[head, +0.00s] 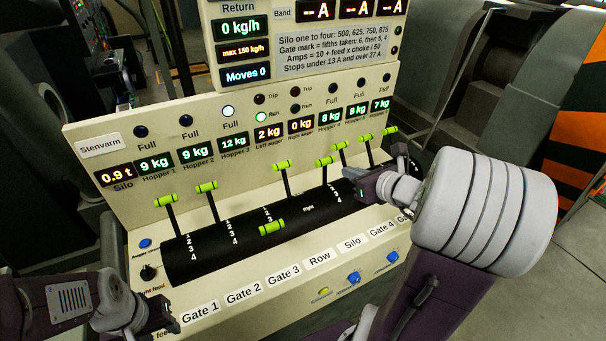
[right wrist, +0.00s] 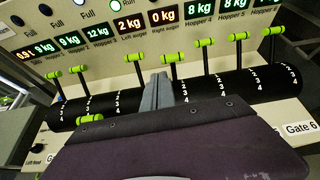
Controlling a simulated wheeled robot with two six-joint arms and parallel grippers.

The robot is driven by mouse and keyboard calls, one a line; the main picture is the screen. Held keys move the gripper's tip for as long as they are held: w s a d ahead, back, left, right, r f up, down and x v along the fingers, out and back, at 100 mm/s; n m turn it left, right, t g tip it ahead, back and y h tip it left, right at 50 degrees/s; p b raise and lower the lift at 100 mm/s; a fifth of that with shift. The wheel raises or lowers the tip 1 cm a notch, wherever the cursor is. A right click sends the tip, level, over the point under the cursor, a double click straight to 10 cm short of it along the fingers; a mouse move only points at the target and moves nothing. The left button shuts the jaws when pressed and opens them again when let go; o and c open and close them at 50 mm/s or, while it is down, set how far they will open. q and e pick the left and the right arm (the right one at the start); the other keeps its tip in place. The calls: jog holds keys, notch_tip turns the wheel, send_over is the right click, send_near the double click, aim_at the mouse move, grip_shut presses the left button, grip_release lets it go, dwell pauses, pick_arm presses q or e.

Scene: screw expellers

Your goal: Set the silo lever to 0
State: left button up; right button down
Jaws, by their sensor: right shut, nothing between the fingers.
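The control panel (head: 120,190) has a black drum with a row of green-handled levers. Counting along the front labels, the Silo lever (head: 325,161) is fifth from the left; it also shows in the right wrist view (right wrist: 168,58). It stands up, with its handle slightly lower than its neighbours' handles. My right gripper (head: 352,174) is shut and empty, a little right of and below that handle in the head view. In the right wrist view its grey fingers (right wrist: 158,88) point at the drum just below the handle. My left gripper (head: 166,316) is at lower left; its finger gap is unclear.
The Row lever (head: 281,166) and Gate 4 lever (head: 338,146) stand close on either side. The Gate 3 lever (head: 271,228) is pulled down toward the front. The silo display (head: 121,176) reads 0.9 t. Knobs line the lower front.

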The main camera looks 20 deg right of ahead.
send_near(327, 162)
jog(key=x, duration=0.5)
jog(key=shift+w+f, duration=0.1)
jog(key=shift+f, duration=0.1)
jog(key=shift+w+f, duration=0.15)
jog(key=shift+w, duration=0.2)
jog(key=shift+w+a, duration=0.3)
pick_arm(q)
jog(key=shift+w+d+r, duration=0.1)
jog(key=shift+w+d, duration=0.1)
jog(key=shift+d, duration=0.35)
jog(key=shift+w+d+r, duration=0.1)
jog(key=shift+w+d, duration=0.1)
jog(key=shift+d, duration=0.35)
pick_arm(e)
jog(key=shift+f, duration=0.1)
pick_arm(q)
jog(key=shift+d, duration=0.1)
pick_arm(e)
jog(key=shift+d, duration=0.1)
jog(key=shift+w, duration=0.1)
